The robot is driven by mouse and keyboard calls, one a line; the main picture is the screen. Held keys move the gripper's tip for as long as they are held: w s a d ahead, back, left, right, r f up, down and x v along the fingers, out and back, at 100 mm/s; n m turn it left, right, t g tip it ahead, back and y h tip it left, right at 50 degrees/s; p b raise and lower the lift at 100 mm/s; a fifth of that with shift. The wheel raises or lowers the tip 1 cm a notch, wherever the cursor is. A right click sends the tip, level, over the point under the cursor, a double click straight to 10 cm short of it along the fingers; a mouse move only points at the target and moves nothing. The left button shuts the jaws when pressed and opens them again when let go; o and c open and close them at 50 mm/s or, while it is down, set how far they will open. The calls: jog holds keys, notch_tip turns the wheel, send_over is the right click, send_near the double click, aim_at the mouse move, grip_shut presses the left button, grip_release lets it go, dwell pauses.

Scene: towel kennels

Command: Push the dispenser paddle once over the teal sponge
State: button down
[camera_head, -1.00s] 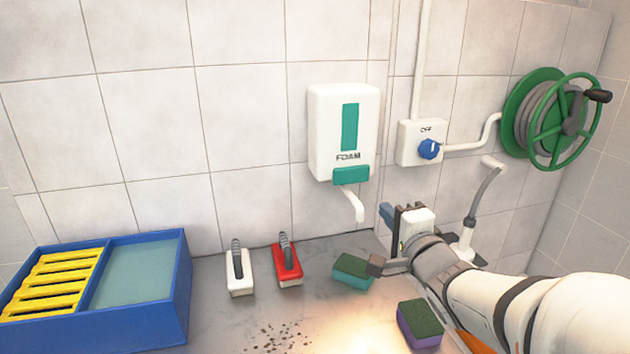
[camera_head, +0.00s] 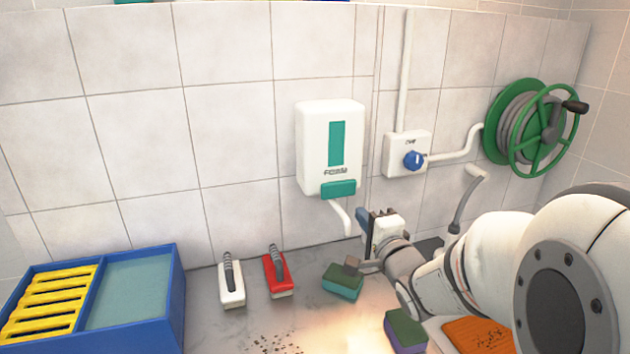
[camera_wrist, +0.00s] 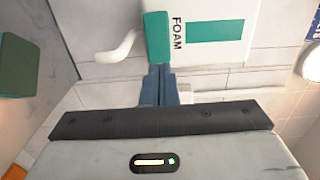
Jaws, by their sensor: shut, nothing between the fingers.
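The white foam dispenser (camera_head: 313,150) hangs on the tiled wall, with a teal paddle (camera_head: 338,189) at its bottom and a white spout (camera_head: 341,217) below. The teal sponge (camera_head: 342,285), with a dark green top, lies on the counter below the spout in the head view. My gripper (camera_head: 361,214) is shut and empty, just below and right of the paddle in that view. In the wrist view its blue fingertips (camera_wrist: 160,68) point at the paddle (camera_wrist: 157,38), seemingly very near; contact is unclear. A green-topped block, likely this sponge (camera_wrist: 16,62), shows at the left edge.
A white brush (camera_head: 231,288) and a red brush (camera_head: 279,280) stand left of the sponge. A purple sponge (camera_head: 401,343) and an orange item (camera_head: 478,335) lie near my arm. A blue tray (camera_head: 178,300) is left. A switch box (camera_head: 400,145), tap hose and reel (camera_head: 545,125) are right.

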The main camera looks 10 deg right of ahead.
aim_at(340, 190)
jog(key=p+x, duration=0.2)
jog(key=x, duration=0.8)
